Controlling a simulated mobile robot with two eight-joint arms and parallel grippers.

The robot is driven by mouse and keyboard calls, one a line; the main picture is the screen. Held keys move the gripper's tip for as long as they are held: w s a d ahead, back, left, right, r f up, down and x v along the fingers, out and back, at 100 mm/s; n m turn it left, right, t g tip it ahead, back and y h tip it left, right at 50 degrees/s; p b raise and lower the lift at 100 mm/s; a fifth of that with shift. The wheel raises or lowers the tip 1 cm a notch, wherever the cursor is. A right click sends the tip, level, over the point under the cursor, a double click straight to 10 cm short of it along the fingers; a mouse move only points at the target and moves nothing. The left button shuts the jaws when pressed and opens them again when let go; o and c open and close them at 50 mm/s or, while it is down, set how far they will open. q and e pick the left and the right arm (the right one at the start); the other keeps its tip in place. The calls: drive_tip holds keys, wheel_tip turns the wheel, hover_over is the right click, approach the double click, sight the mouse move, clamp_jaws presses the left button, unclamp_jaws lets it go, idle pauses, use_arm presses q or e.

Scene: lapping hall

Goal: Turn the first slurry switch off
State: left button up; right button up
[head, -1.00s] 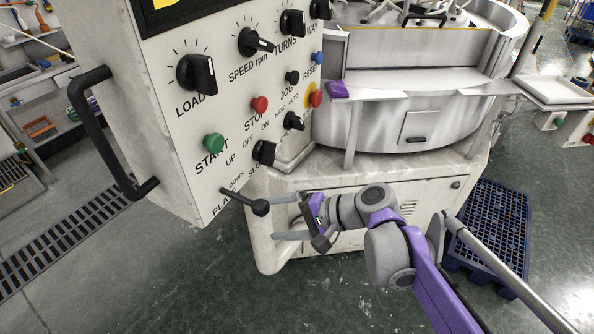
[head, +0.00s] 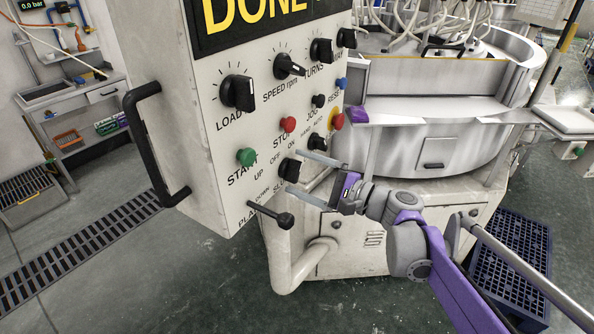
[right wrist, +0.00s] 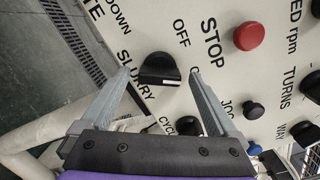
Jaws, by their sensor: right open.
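The slurry switch is a black rotary knob (head: 289,169) low on the pale control panel (head: 190,110), beside OFF and ON lettering. In the right wrist view the knob (right wrist: 160,66) has a white mark on its near edge, with SLURRY printed to its left. I cannot tell which label it points to. My right gripper (head: 299,167) is open at the panel, one finger above the knob and one below. In the right wrist view its fingertips (right wrist: 160,73) are on either side of the knob; contact is not clear. My left gripper is out of view.
A black-knobbed lever (head: 284,220) sticks out just below. A green START button (head: 246,157), a red STOP button (head: 288,124) and a black cycle knob (head: 317,143) are close by. A black handle (head: 150,140) is on the panel's left side. A blue pallet (head: 508,260) lies right.

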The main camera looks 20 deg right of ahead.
drive_tip(key=shift+x, duration=0.8)
drive_tip(key=c, duration=1.4)
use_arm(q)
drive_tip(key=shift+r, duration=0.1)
